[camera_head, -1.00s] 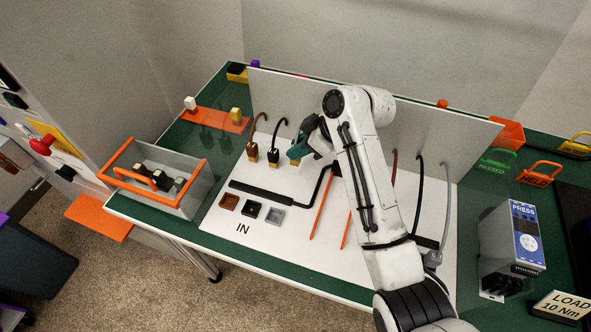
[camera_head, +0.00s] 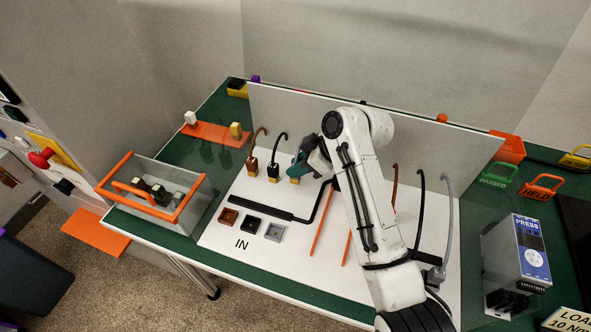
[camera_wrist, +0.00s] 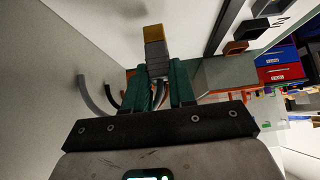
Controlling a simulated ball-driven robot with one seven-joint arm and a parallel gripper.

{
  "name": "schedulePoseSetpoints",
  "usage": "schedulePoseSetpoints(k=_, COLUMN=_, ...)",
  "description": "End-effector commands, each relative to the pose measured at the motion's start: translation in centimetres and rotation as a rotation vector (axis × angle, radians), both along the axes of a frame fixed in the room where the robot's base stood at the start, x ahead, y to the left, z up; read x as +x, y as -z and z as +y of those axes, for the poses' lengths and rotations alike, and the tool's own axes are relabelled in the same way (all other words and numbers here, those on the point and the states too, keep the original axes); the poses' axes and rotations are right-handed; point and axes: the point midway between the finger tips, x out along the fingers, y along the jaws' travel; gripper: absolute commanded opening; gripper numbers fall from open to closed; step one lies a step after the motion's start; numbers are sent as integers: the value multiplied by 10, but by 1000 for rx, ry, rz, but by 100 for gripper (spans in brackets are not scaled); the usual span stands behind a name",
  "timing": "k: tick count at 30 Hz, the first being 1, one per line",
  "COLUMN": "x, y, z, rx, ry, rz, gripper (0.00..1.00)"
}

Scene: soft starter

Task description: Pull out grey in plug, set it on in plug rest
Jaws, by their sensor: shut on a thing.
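My gripper (camera_head: 296,170) is at the right end of the IN row of plugs on the white panel. In the wrist view its green fingers (camera_wrist: 158,72) are shut on the grey in plug (camera_wrist: 154,50), whose gold end (camera_wrist: 153,31) points away from the jaws. In the head view the gripper hides most of this plug, and only a bit of yellow shows below the fingers. I cannot tell whether the plug is still seated. The grey square tray (camera_head: 275,231), which looks like the in plug rest, lies empty in front.
The black plug (camera_head: 273,171) and brown plug (camera_head: 252,164) stand just left of my gripper. A brown tray (camera_head: 228,216) and a black tray (camera_head: 251,225) lie beside the grey tray. A black bar (camera_head: 262,205) lies between plugs and trays. A clear orange-rimmed box (camera_head: 150,190) stands left.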

Motion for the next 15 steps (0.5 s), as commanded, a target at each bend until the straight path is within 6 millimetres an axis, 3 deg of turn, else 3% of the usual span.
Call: schedulePoseSetpoints(k=15, x=0, y=10, z=0, rx=0, ry=0, rz=0, gripper=0)
